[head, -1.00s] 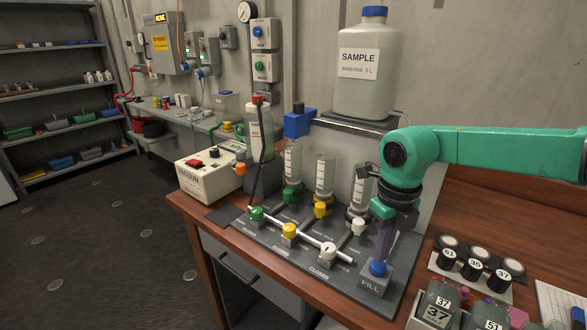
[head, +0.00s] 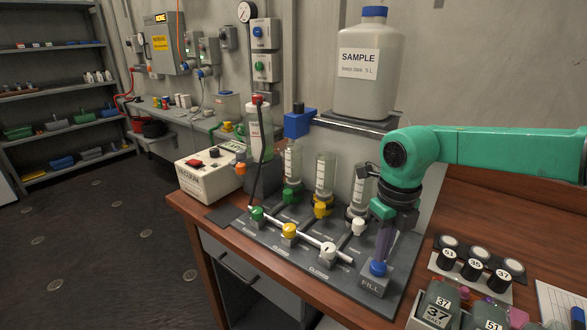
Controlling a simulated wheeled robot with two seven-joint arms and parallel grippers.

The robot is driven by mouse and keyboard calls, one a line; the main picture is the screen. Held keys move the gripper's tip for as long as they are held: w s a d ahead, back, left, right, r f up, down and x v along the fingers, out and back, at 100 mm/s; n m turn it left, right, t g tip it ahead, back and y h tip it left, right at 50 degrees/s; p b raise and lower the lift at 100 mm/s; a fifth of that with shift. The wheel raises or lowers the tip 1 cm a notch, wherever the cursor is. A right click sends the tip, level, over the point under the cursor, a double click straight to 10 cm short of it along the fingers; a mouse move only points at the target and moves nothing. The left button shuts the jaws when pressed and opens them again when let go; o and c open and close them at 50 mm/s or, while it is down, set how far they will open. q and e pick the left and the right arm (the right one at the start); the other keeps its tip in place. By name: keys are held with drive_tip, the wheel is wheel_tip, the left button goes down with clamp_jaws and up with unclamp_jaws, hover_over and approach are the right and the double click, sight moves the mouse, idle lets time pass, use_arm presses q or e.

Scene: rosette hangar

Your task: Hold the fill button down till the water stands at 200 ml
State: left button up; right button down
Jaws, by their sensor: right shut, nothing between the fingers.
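The blue fill button (head: 378,268) sits on a grey block marked FILL (head: 371,286) at the right front of the grey panel. My right gripper (head: 381,257) is shut and empty, pointing down with its fingertips at the top of the button. They look to be touching it, but I cannot tell how far it is pressed. Three clear graduated cylinders stand behind, with a green (head: 293,168), a yellow (head: 325,178) and a white valve below; the right one (head: 361,192) is partly hidden by my arm. The water level is too small to read. My left gripper is not in view.
A white SAMPLE jug (head: 368,95) stands on a shelf above the cylinders. A vacuum pump box (head: 208,182) is at the left of the bench. Black-capped jars (head: 473,270) and labelled bottles (head: 438,305) stand to the right of the panel.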

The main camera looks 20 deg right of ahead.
sight(380, 267)
drive_tip(key=shift+f+b, duration=1.15)
drive_tip(key=shift+f, duration=0.2)
drive_tip(key=shift+s, duration=0.15)
drive_tip(key=shift+s+f, duration=0.1)
drive_tip(key=shift+f, duration=0.2)
idle(1.0)
drive_tip(key=shift+r, duration=0.1)
idle(0.8)
drive_tip(key=shift+r+p, duration=0.4)
drive_tip(key=shift+r, duration=0.25)
drive_tip(key=r+p, duration=0.1)
drive_tip(key=r, duration=0.1)
drive_tip(key=r+p, duration=0.3)
drive_tip(key=r, duration=0.1)
drive_tip(key=shift+w+r, duration=0.15)
drive_tip(key=shift+w, duration=0.1)
